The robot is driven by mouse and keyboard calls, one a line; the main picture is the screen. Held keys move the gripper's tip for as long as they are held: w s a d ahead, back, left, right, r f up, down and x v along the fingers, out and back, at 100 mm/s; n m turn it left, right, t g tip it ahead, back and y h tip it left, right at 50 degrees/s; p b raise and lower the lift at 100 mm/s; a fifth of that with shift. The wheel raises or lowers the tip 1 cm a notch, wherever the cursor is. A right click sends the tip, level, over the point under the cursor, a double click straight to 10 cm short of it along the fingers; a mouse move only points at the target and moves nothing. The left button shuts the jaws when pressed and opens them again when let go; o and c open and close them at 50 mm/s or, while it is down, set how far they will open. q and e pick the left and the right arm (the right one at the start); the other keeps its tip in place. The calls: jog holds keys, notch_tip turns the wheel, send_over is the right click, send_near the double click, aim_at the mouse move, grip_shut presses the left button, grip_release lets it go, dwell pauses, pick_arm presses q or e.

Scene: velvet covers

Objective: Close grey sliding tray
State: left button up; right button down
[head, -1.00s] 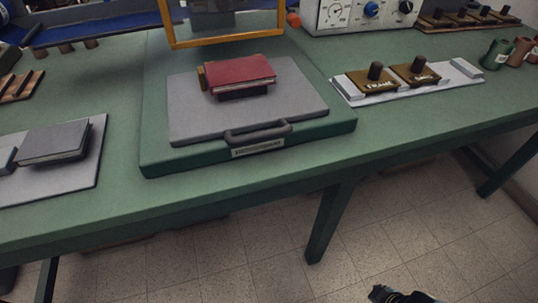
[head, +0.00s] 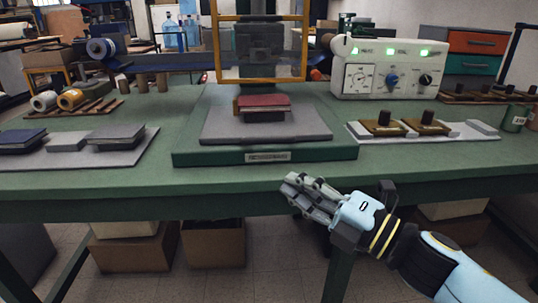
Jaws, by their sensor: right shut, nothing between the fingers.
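The grey sliding tray (head: 225,130) lies flat on a green base (head: 335,153) in the middle of the table in the head view. A small dark red book (head: 263,101) rests on a dark block on the tray, just below a yellow-framed clear guard (head: 215,50). I cannot make out the tray's handle now; a label plate (head: 267,157) shows on the base's front. My right gripper (head: 292,190) is shut and empty, in front of the table edge and below right of the label plate, apart from the tray. My left gripper is out of view.
A grey board (head: 135,155) with dark books lies at the left. A white board (head: 455,132) with brown stamps lies at the right, in front of a control box (head: 385,85) with green lights. Boxes stand under the table. The table strip before the base is clear.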

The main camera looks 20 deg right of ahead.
aim_at(266, 142)
jog(key=w, duration=0.3)
jog(key=w+a+r, duration=0.1)
jog(key=w, duration=0.2)
jog(key=w+a, duration=0.1)
jog(key=w, duration=0.2)
jog(key=shift+w+r, duration=0.15)
jog(key=shift+r, duration=0.15)
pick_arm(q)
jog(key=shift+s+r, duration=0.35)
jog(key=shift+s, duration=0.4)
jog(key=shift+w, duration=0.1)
pick_arm(e)
jog(key=shift+w, duration=0.1)
jog(key=w, duration=0.2)
jog(key=w+d, duration=0.1)
jog(key=w, duration=0.1)
jog(key=shift+w+d, duration=0.1)
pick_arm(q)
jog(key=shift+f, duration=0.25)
